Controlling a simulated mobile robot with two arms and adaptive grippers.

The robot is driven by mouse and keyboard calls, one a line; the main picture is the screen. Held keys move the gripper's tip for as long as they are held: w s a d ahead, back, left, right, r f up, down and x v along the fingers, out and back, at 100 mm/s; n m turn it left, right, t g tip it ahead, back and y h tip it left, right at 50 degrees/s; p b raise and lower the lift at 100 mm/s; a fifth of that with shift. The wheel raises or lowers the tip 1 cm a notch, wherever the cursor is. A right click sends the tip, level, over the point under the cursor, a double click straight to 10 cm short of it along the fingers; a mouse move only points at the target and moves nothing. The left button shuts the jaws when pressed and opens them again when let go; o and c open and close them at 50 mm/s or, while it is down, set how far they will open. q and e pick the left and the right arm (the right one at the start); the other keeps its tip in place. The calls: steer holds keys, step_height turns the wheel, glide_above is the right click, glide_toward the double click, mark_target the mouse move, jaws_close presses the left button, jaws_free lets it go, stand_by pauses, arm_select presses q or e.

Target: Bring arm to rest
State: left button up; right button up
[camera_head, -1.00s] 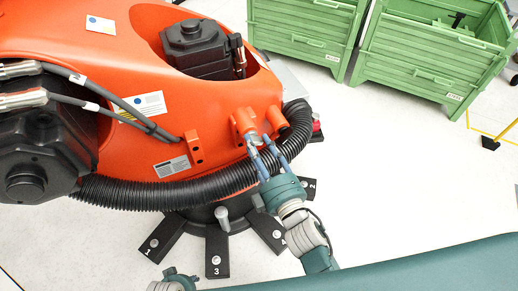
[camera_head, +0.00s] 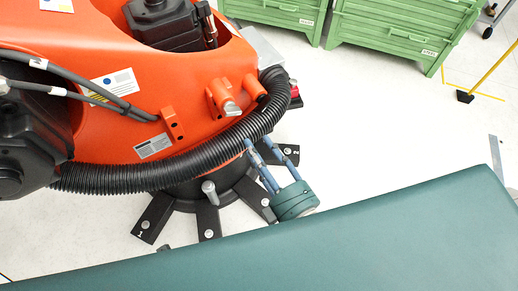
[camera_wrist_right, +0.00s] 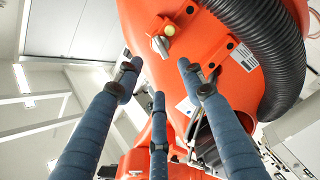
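My right gripper (camera_head: 257,142) shows in the head view with its blue fingers pointing up and left, below the orange robot. In the right wrist view the fingers (camera_wrist_right: 157,82) are spread apart with nothing between them. A silver knob (camera_head: 231,108) sits in an orange boss on the orange robot (camera_head: 120,90). The fingers are apart from it in the head view. The knob also shows beyond the fingertips in the right wrist view (camera_wrist_right: 160,45). The right forearm is hidden behind a large teal surface. My left gripper is not clearly visible.
A black corrugated hose (camera_head: 170,173) runs along the orange robot, close to the right fingers. Black numbered base feet (camera_head: 208,219) spread on the floor below. Green crates (camera_head: 400,37) stand at the back right. The white floor (camera_head: 370,130) is open to the right.

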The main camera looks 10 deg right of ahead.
steer(key=shift+f, duration=0.1)
stand_by(0.3)
